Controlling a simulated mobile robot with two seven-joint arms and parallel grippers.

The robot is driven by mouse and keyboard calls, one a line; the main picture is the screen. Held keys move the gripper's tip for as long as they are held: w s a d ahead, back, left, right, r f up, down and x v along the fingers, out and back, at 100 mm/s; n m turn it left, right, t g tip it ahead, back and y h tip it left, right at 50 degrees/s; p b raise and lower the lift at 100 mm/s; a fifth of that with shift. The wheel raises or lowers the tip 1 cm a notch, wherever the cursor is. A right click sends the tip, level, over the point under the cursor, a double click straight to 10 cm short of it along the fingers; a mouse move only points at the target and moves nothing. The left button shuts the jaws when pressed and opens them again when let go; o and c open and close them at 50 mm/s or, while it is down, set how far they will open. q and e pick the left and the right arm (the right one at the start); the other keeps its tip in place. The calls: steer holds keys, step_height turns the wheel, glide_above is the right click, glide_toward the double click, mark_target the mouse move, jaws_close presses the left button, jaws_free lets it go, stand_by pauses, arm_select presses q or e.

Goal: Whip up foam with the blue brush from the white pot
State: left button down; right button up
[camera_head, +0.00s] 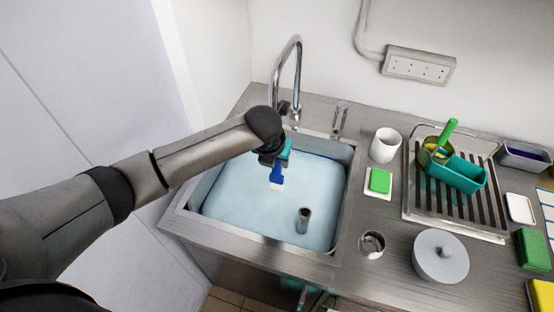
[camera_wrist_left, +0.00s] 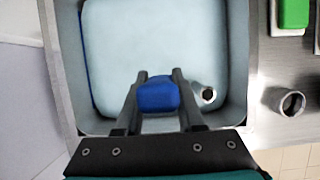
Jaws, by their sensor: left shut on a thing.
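My left gripper (camera_head: 272,157) is shut on the blue brush (camera_head: 277,175) and holds it over the sink. The brush's pale bristles point down toward the light blue water (camera_head: 240,190); I cannot tell whether they touch it. In the left wrist view, the blue end of the brush (camera_wrist_left: 158,94) sits between the two fingers of the gripper (camera_wrist_left: 157,82). The white pot (camera_head: 385,145) stands upright on the counter right of the sink, apart from the gripper. My right gripper is not in view.
A dark pipe (camera_head: 304,220) stands in the water. The tap (camera_head: 296,60) rises behind the sink. Right of it are a green sponge (camera_head: 380,181), a metal cup (camera_head: 372,244), a lidded grey pot (camera_head: 440,256) and a rack (camera_head: 455,214) holding a teal container (camera_head: 456,174).

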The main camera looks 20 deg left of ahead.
mark_target(276, 188)
arm_select(q)
steer(key=shift+f+b, duration=0.55)
steer(key=shift+f, duration=0.25)
steer(key=shift+f+b, duration=3.5)
steer(key=shift+f, duration=2.6)
steer(key=shift+w, duration=0.1)
